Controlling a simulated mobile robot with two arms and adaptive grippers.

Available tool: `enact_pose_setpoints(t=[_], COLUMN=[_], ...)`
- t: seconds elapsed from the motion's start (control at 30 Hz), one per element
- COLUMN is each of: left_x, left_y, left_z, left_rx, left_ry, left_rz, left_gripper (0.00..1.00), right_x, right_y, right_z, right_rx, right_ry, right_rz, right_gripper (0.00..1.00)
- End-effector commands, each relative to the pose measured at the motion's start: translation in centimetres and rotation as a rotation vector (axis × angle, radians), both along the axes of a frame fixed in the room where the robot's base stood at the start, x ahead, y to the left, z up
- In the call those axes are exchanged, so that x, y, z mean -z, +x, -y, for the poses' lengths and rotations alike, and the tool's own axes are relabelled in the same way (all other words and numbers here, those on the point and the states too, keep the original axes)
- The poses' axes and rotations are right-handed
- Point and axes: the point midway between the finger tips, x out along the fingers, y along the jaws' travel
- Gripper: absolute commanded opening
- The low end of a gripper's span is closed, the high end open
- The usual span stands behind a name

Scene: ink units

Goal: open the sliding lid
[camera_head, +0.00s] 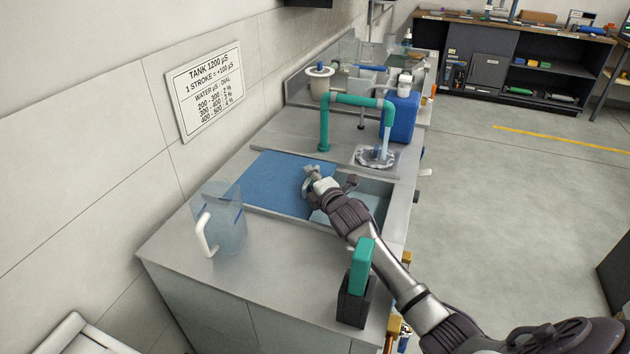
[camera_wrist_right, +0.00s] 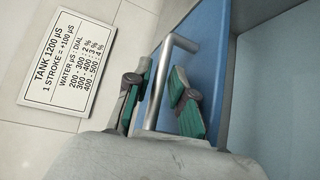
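The sliding lid (camera_head: 275,182) is a flat blue panel set in the grey counter. It covers the left part of the basin (camera_head: 376,190), and the right part is uncovered. The lid also shows as a blue surface in the right wrist view (camera_wrist_right: 207,50). Its silver bar handle (camera_wrist_right: 160,80) stands up near its right edge. My right gripper (camera_head: 330,181) is at the handle. In the wrist view its green-padded fingers (camera_wrist_right: 159,105) are apart, one on each side of the bar, with gaps visible. My left gripper is not in view.
A clear pitcher (camera_head: 228,232) with a white handle stands near the counter's left side. A green-topped item in a black holder (camera_head: 354,300) stands close to my right arm. Behind the basin are a green tap pipe (camera_head: 325,120) and a blue canister (camera_head: 400,118).

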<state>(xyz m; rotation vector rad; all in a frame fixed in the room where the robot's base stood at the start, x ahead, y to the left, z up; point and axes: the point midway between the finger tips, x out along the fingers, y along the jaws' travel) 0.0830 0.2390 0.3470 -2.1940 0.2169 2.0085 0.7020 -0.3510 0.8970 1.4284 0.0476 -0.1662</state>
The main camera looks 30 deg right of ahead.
Motion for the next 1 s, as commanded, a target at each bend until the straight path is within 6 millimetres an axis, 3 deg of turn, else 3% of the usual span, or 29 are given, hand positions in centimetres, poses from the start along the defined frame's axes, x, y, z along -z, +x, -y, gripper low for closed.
enact_pose_setpoints(t=[0.17,0.6,0.8,1.0], left_x=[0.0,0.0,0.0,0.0], left_y=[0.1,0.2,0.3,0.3], left_z=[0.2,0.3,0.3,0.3], left_rx=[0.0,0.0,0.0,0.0], left_ry=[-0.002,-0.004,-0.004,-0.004], left_rz=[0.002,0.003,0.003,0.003], left_gripper=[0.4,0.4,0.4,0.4], right_x=[-0.1,-1.2,-1.5,-1.5], right_y=[-1.8,-10.2,-11.6,-11.8], right_z=[-0.1,-0.8,-1.0,-0.9], right_rx=[0.0,-0.001,0.0,0.001], right_ry=[-0.003,-0.001,-0.001,0.0], right_rz=[-0.001,-0.001,0.0,-0.001], right_gripper=[0.23,0.23,0.23,0.23])
